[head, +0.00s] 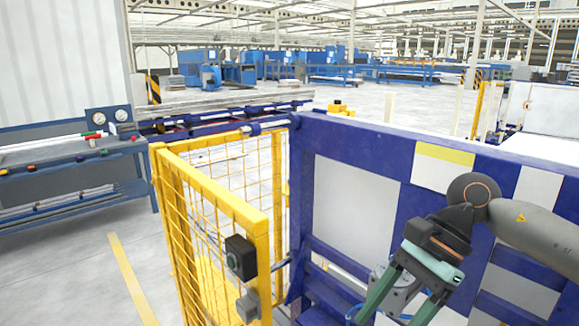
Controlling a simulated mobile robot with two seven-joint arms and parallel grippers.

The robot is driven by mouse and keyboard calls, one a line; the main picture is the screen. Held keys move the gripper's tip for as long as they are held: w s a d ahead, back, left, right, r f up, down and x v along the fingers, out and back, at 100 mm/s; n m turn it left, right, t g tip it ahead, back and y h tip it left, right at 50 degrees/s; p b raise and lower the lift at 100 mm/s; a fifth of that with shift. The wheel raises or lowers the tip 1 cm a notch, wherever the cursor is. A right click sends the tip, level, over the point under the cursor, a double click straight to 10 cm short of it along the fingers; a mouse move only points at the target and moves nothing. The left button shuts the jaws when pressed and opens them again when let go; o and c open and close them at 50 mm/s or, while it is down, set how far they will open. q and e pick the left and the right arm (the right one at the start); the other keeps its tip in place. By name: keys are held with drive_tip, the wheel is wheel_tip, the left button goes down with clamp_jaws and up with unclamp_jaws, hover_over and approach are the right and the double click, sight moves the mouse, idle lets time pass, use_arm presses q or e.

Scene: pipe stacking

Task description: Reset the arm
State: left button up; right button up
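My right gripper (400,303) hangs from my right arm, which comes in from the right edge. Its two green fingers point down and stand apart, with no held object visible between them; the tips lie at or past the bottom edge. It shows in front of the blue frame (352,142). My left arm and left gripper are not in view. No pipe shows in my grip.
A yellow mesh gate (215,200) with a black box on its post stands left of the blue frame. A workbench (70,150) with gauges and small tools is at the left. Open grey floor (90,270) lies between them. Blue machines and benches fill the background.

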drive_tip(key=a+m+t+y, duration=0.2)
drive_tip(key=a+m+y, duration=1.2)
drive_tip(key=a+m, duration=0.15)
drive_tip(key=w+d+f+m+t+h, duration=0.35)
drive_tip(key=f+m+t, duration=0.45)
drive_tip(key=m, duration=0.5)
drive_tip(key=w+d+f+m+t+h, duration=0.3)
drive_tip(key=f+m+t+h, duration=0.2)
drive_tip(key=m+t, duration=0.55)
drive_tip(key=s+d+f+m+g+h, duration=0.25)
drive_tip(key=d+f+m+h, duration=0.25)
drive_tip(key=f+m, duration=0.45)
drive_tip(key=s+d+f+m+g+h, duration=0.2)
drive_tip(key=s+d+f+m+g, duration=0.1)
drive_tip(key=s+f, duration=0.4)
drive_tip(key=s+d+f+m+g+h, duration=0.3)
drive_tip(key=s+f+m, duration=0.2)
drive_tip(key=s+f, duration=0.3)
wheel_tip(320, 180, down, 2)
drive_tip(key=shift+s+d+f, duration=0.1)
drive_tip(key=shift+s+d, duration=0.1)
